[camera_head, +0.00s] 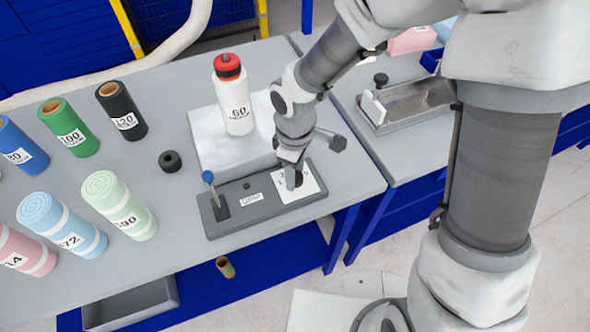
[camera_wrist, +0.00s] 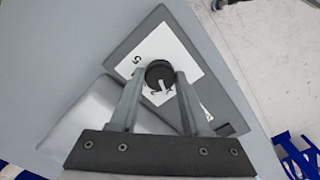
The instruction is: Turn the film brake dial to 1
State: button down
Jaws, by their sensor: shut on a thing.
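The film brake dial (camera_wrist: 159,72) is a round black knob with a white pointer mark, on a white scale plate (camera_wrist: 150,45). In the wrist view the pointer aims down and slightly right, towards my gripper's base. A "5" is readable left of the dial; the other numerals are too small or partly hidden. My gripper (camera_wrist: 160,77) has one finger on each side of the dial and is shut on it. In the head view my gripper (camera_head: 293,178) reaches down over the plate (camera_head: 308,186) at the right end of the grey panel (camera_head: 232,220), hiding most of the dial.
A blue-topped lever (camera_head: 208,177) stands at the panel's left end. A white bottle with a red cap (camera_head: 236,105), labelled 60, stands on a pale block (camera_head: 205,150) behind. Several coloured rolls (camera_head: 118,205) stand at the left. The table edge is close in front of the panel.

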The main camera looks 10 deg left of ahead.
dwell(0.3)
jog(key=shift+c, duration=1.8)
grip_release()
jog(key=shift+r, duration=0.1)
notch_tip(320, 180, up, 17)
jog(key=p, duration=0.2)
jog(key=shift+r+p, duration=0.15)
jog(key=shift+p, duration=0.15)
